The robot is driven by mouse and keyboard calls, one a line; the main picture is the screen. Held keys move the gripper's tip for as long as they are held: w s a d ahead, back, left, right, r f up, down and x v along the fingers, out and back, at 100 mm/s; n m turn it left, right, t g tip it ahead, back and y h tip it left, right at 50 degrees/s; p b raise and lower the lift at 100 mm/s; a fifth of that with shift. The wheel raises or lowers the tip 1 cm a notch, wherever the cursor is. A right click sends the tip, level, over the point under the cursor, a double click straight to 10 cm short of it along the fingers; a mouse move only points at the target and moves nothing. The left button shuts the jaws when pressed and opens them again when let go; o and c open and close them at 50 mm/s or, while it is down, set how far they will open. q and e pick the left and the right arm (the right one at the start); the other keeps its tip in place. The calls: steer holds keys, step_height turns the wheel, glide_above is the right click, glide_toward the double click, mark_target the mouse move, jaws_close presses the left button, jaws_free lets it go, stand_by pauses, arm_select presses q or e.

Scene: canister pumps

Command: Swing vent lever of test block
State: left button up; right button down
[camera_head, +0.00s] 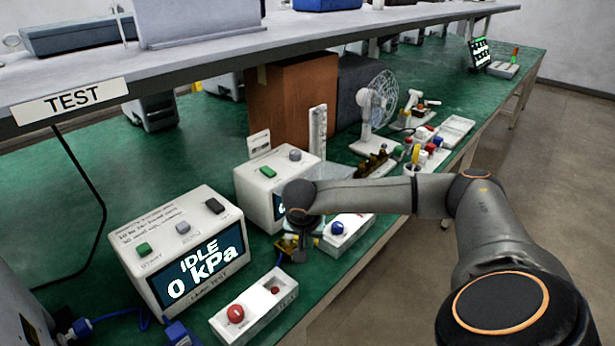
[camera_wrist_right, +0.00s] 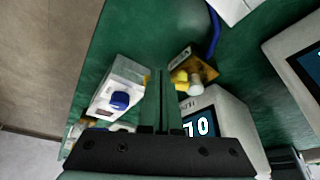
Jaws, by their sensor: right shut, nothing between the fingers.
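The test block appears to be the small brass-coloured block (camera_wrist_right: 207,69) on the green bench, with a yellow part (camera_wrist_right: 180,78) and a pale round knob (camera_wrist_right: 196,89) on it. I cannot tell for certain which part is the vent lever. In the head view the brass block (camera_head: 287,244) is partly hidden under my right gripper (camera_head: 299,254). In the wrist view my right gripper (camera_wrist_right: 160,75) is shut and empty, its fingertips just left of the yellow part. I cannot tell whether they touch it. My left gripper is not in view.
A white box with a blue knob (camera_wrist_right: 118,98) stands close to the right gripper. A display unit (camera_head: 262,184) stands behind it. Another display (camera_head: 203,273) reads "IDLE 0 kPa", with a red-button box (camera_head: 252,305) in front. A shelf (camera_head: 240,52) overhangs the bench.

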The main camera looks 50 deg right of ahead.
stand_by(0.3)
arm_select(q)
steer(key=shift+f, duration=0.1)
arm_select(e)
steer(key=shift+w+a, duration=0.6)
